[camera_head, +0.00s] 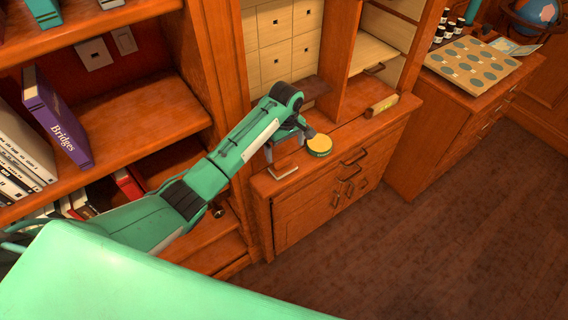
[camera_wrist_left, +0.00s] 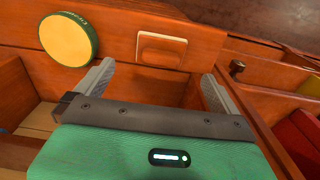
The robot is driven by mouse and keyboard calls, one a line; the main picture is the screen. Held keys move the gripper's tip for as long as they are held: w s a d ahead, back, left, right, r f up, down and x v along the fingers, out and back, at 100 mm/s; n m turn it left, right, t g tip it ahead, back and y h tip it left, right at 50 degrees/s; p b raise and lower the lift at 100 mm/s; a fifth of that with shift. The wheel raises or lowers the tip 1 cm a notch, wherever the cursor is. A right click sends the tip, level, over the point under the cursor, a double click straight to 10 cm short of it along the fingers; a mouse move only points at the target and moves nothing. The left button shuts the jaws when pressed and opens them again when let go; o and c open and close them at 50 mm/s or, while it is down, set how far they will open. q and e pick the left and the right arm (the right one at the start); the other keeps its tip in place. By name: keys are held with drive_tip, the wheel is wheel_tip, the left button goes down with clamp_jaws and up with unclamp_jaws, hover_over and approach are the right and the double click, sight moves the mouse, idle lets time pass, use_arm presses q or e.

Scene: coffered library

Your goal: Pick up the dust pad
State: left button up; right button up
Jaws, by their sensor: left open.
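The dust pad appears to be the small square orange-tan pad with a paler edge (camera_wrist_left: 161,49) in the left wrist view. It lies flat on the wooden ledge, and its thin pale shape (camera_head: 283,171) shows near the ledge's left end in the head view. My left gripper (camera_head: 288,144) is over this ledge. In the wrist view its two grey fingers (camera_wrist_left: 158,76) are spread, with nothing between them, and the pad lies just beyond the tips. I see no contact. My right gripper is not in view.
A round yellow-topped tin with a green rim (camera_head: 319,146) stands close beside the pad; it also shows in the wrist view (camera_wrist_left: 68,40). A yellowish block (camera_head: 382,105) lies farther right on the ledge. Bookshelves (camera_head: 130,125) flank my arm on the left. The floor (camera_head: 450,240) is clear.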

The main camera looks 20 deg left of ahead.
sight(283, 160)
use_arm(q)
drive_tip(key=f, duration=0.2)
drive_tip(key=shift+w+f, duration=0.2)
drive_tip(key=shift+f, duration=0.15)
drive_tip(key=shift+a+f, duration=0.1)
drive_tip(key=shift+f, duration=0.35)
drive_tip(key=f, duration=0.1)
drive_tip(key=f+p, duration=0.1)
drive_tip(key=f, duration=0.1)
drive_tip(key=shift+a+f, duration=0.25)
drive_tip(key=shift+a, duration=0.15)
drive_tip(key=shift+f, duration=0.6)
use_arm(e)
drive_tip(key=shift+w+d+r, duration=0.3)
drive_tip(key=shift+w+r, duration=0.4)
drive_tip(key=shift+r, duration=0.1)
use_arm(q)
drive_tip(key=c, duration=1)
drive_tip(key=shift+c, duration=0.2)
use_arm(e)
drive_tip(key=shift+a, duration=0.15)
use_arm(q)
drive_tip(key=shift+r, duration=0.1)
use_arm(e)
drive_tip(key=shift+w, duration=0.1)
